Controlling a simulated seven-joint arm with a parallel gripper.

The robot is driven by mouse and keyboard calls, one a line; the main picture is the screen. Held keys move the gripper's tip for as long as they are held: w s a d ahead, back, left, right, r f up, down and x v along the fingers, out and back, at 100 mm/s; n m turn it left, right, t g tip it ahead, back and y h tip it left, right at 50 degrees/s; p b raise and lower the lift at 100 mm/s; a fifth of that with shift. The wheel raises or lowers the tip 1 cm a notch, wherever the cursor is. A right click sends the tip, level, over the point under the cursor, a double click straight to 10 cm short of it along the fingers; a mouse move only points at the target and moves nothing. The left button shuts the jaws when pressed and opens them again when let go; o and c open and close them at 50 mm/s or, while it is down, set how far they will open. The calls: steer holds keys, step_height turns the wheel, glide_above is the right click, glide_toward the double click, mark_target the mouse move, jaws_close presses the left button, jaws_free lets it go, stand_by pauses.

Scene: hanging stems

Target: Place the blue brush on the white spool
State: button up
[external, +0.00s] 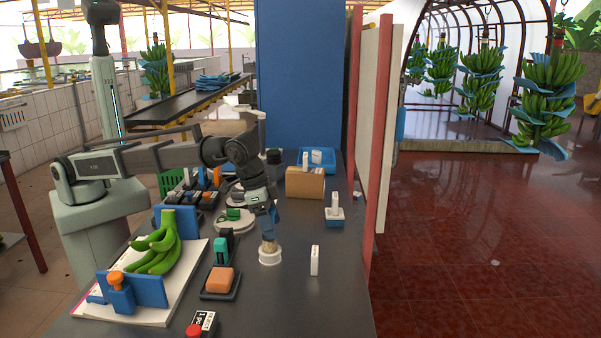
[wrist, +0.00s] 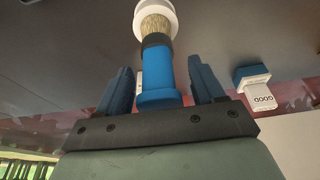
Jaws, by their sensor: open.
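The blue brush (wrist: 156,75) stands bristles-down, with its pale bristles at the white spool (wrist: 168,8) in the wrist view. In the external view the bristles (external: 269,244) meet the top of the white spool (external: 270,257), which stands on the dark table. My gripper (wrist: 158,66) is open, with one finger on each side of the blue handle and a visible gap on both sides. In the external view my gripper (external: 266,217) points down over the spool and hides much of the handle.
A white upright block (external: 314,260) stands right of the spool. An orange block (external: 220,280) on a dark tray and a teal-and-black item (external: 222,248) are to the left. A blue-based white item (external: 334,212) and a cardboard box (external: 305,183) stand farther back. The front right table is clear.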

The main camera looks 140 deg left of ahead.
steer(key=v, duration=1.2)
steer(key=shift+d, duration=0.1)
